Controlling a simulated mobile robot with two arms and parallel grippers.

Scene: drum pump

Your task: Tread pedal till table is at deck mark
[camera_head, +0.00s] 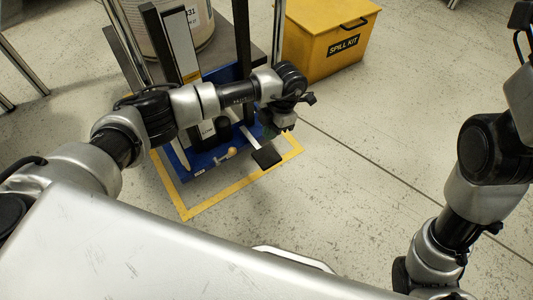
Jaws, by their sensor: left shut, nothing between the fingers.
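The pedal (267,157) is a black pad on a pale lever, low at the front of the blue lift base (205,160). My left gripper (275,128) is shut and empty, pointing down above and close to the pedal; I cannot tell whether it touches. The lift table (228,45) is a dark plate bearing a beige drum (170,22). I cannot read the table's height against any mark. My right gripper is out of view.
A yellow spill kit box (328,38) stands behind, right of the lift. Yellow floor tape (225,200) frames the base. Metal posts (22,65) stand at the upper left. The floor between the box and my right arm is clear.

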